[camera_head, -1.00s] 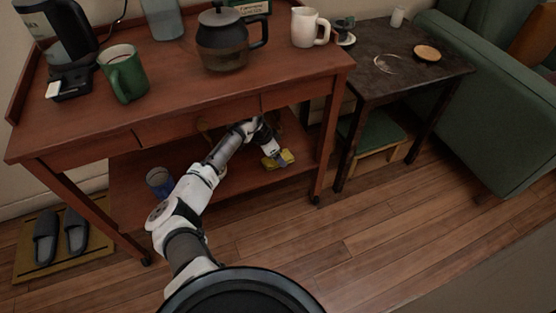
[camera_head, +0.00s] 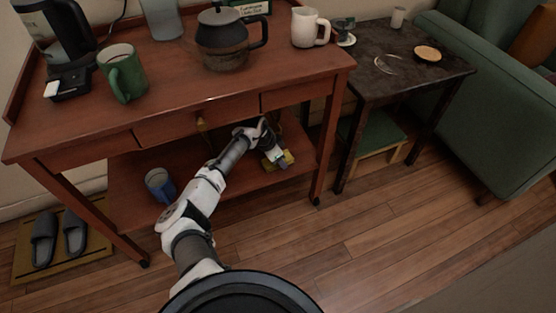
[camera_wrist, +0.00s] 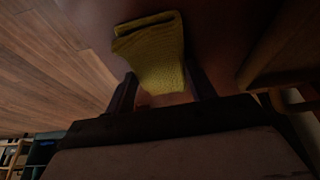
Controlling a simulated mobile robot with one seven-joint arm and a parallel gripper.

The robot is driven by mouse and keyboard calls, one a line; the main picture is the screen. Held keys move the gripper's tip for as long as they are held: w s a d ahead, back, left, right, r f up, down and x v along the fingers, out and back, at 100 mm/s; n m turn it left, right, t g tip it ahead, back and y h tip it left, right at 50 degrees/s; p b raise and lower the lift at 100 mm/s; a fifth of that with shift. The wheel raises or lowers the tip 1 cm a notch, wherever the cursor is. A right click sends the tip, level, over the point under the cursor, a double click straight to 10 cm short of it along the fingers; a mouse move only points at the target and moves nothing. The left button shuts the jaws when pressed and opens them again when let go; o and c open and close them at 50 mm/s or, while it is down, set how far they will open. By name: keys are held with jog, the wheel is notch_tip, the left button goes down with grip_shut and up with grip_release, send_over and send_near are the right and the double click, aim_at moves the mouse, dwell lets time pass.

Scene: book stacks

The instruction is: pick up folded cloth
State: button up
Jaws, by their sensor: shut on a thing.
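The folded cloth (camera_head: 286,158) is yellow and lies at the right part of the cart's lower shelf (camera_head: 225,196). In the wrist view the cloth (camera_wrist: 152,52) shows its folded end beyond the fingers, and its near part lies between them. My gripper (camera_head: 278,161) reaches in under the cart's top and is shut on the cloth. In the wrist view the two dark fingers of my gripper (camera_wrist: 163,92) stand on either side of the cloth. I cannot tell whether the cloth is clear of the shelf.
The cart's top (camera_head: 170,95) hangs over my arm, with a green mug (camera_head: 122,75), a coffee pot (camera_head: 222,40) and a white pitcher (camera_head: 309,27). A dark side table (camera_head: 405,70) stands at right.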

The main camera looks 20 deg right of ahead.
jog(key=shift+r, duration=0.65)
notch_tip(320, 180, up, 2)
jog(key=shift+r+p, duration=0.25)
jog(key=shift+p, duration=0.25)
jog(key=s+p, duration=0.3)
jog(key=s, duration=1.5)
jog(key=shift+d+f, duration=0.15)
jog(key=shift+d, duration=0.15)
